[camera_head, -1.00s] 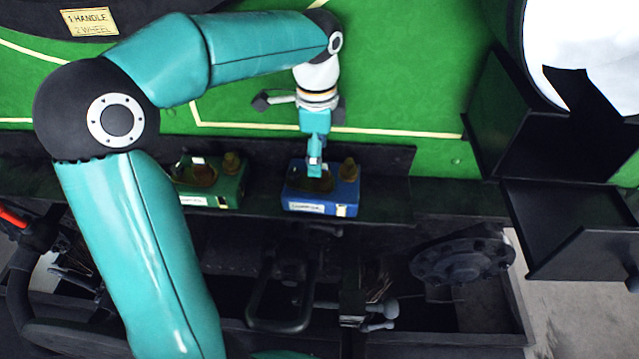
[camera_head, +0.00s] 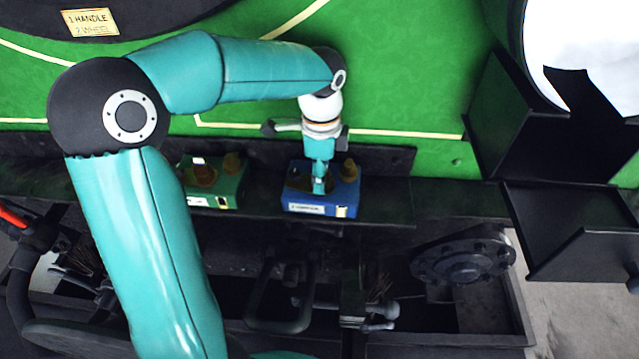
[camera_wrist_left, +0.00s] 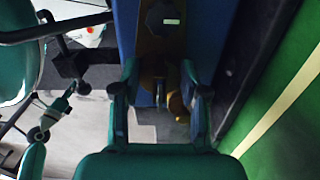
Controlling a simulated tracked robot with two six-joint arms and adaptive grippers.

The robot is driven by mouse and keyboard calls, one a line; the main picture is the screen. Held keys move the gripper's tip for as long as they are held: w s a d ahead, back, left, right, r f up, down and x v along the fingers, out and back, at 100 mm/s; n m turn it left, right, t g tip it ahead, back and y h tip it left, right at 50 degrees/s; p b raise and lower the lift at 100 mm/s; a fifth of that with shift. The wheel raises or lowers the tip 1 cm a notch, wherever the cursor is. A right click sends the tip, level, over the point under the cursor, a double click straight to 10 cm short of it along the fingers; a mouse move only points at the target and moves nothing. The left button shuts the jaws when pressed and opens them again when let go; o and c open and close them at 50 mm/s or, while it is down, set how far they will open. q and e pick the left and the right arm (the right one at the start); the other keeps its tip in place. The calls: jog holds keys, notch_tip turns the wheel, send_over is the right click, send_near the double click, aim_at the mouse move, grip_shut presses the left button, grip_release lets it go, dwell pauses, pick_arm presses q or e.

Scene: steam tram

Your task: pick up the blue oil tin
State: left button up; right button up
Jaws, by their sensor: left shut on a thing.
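The blue oil tin (camera_head: 335,204) stands on a dark shelf (camera_head: 385,205) in the middle of the head view. It has a white label on its front and a brass cap at its right rear. In the left wrist view the tin (camera_wrist_left: 207,30) shows as a blue body with brass fittings on top. My left gripper (camera_head: 319,188) reaches down over the tin and is shut on its brass top fitting. In the left wrist view its fingers (camera_wrist_left: 160,110) stand on either side of the brass part. My right gripper is not seen.
A green tin (camera_head: 228,190) stands on the same shelf to the left, near my left arm. A green wall panel (camera_head: 400,90) rises behind. Dark open boxes (camera_head: 570,225) stand at the right. A black flanged wheel (camera_head: 465,262) and levers lie below the shelf.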

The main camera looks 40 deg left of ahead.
pick_arm(q)
grip_shut()
jog(key=shift+r, duration=0.15)
